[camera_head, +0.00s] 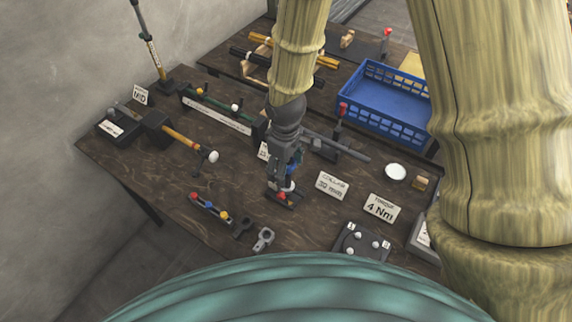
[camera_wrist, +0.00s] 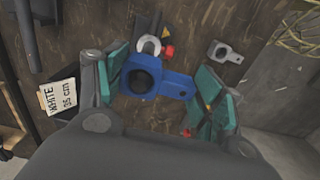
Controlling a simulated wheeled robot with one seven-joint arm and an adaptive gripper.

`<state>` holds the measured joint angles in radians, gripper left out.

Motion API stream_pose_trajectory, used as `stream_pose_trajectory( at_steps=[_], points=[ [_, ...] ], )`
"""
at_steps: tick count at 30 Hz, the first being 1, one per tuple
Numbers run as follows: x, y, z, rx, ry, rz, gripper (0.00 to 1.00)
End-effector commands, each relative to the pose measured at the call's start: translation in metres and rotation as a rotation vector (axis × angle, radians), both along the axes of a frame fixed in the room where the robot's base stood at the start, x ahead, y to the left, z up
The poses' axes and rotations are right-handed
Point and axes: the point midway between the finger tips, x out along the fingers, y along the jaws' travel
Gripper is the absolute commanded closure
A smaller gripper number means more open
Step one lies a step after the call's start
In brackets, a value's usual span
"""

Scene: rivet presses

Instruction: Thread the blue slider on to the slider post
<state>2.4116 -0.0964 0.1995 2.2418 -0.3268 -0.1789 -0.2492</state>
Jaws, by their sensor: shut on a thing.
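My gripper (camera_head: 284,180) points down over the middle of the workbench. In the wrist view its teal-padded fingers (camera_wrist: 163,93) are closed about the blue slider (camera_wrist: 157,80), a block with a round hole and a smaller-holed tab. In the head view the slider (camera_head: 293,165) is mostly hidden by the fingers. Just beyond it lies a small dark base (camera_wrist: 147,24) with a pale ring (camera_wrist: 150,45) and red parts; the same base (camera_head: 291,200) shows under my gripper in the head view. I cannot tell for sure which upright is the slider post.
A red-topped upright (camera_head: 341,112) and a long grey bar (camera_head: 345,149) stand right of my gripper. A blue crate (camera_head: 385,125) is at back right. A loose grey bracket (camera_head: 263,238) lies in front. Label cards stand around.

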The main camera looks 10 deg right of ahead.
Motion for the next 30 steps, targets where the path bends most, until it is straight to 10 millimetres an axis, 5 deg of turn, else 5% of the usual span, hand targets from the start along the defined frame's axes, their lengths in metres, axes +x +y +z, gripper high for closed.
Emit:
stream_pose_trajectory(
  at_steps=[30],
  points=[
    [0.000,0.000,-0.020,0.000,0.000,0.000,0.48]
  ],
)
